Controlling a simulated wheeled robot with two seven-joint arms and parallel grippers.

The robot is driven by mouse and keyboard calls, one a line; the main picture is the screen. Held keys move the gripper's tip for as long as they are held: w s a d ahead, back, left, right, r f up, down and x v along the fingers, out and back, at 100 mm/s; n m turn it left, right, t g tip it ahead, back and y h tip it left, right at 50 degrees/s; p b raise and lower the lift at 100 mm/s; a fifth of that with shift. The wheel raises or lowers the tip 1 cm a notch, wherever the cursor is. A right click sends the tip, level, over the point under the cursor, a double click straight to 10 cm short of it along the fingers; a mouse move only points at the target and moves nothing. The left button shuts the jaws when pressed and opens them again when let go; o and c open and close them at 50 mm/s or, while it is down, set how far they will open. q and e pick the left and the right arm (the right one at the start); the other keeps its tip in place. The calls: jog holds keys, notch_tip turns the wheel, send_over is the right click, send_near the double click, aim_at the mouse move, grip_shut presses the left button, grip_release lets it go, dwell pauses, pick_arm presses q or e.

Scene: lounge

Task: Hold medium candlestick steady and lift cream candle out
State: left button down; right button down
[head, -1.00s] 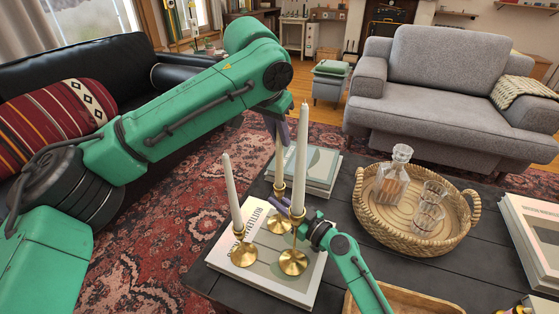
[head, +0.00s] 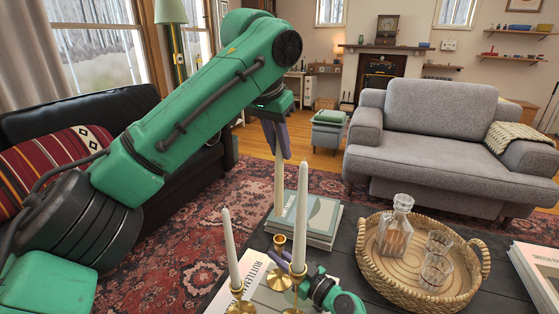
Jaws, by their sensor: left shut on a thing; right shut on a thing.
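The cream candle (head: 279,185) hangs upright with its lower end clear above the brass cup of the medium candlestick (head: 279,243). My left gripper (head: 280,150) is shut on the candle's upper part from above. The medium candlestick stands behind the two other candlesticks, on the large book. My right gripper (head: 272,256) comes in from the lower right and is shut on the medium candlestick below its cup. The tall candlestick's candle and holder hide part of that grip.
A tall candle (head: 302,215) and a shorter candle (head: 230,250) stand in brass holders close in front. Stacked books (head: 325,222) lie just behind. A wicker tray (head: 365,262) with a decanter (head: 396,230) and glasses is to the right.

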jog(key=c, duration=0.8)
grip_release()
